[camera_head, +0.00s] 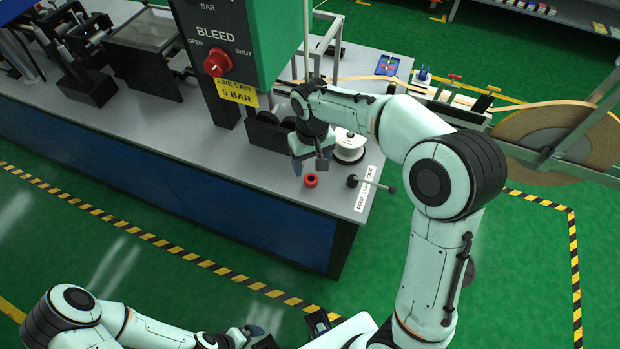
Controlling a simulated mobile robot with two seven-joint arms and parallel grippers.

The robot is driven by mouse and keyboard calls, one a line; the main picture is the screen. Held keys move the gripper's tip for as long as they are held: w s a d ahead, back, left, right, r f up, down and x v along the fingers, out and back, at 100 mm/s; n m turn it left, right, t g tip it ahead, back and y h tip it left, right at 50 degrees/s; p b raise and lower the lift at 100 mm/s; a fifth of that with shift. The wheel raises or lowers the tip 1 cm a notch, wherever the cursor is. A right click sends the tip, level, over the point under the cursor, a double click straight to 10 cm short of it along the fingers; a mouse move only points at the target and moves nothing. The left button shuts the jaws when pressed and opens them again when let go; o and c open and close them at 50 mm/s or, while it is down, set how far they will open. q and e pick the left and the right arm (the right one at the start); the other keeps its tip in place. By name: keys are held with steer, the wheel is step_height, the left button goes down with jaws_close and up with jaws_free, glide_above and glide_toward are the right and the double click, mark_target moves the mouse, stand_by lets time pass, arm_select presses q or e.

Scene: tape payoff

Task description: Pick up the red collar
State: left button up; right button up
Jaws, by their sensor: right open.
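The red collar (311,181) is a small red ring with a dark centre. It lies on the grey bench top (255,168) near its front right corner. My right gripper (309,171) hangs from above, just behind and over the collar, with its fingers apart. Nothing shows between the fingers, and the collar looks free of them. The exact height of the fingertips over the collar is hard to tell. My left gripper (262,338) is low at the bottom edge, away from the bench, and its fingers are not clear.
A white spool (349,147) stands right behind the gripper. A big tape roll (555,140) is at the right.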

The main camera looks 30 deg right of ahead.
mark_target(311, 176)
step_height(311, 176, down, 2)
steer(key=shift+w+f, duration=0.15)
steer(key=shift+f, duration=0.1)
step_height(311, 176, down, 5)
steer(key=shift+r, duration=0.2)
steer(key=c, duration=1.2)
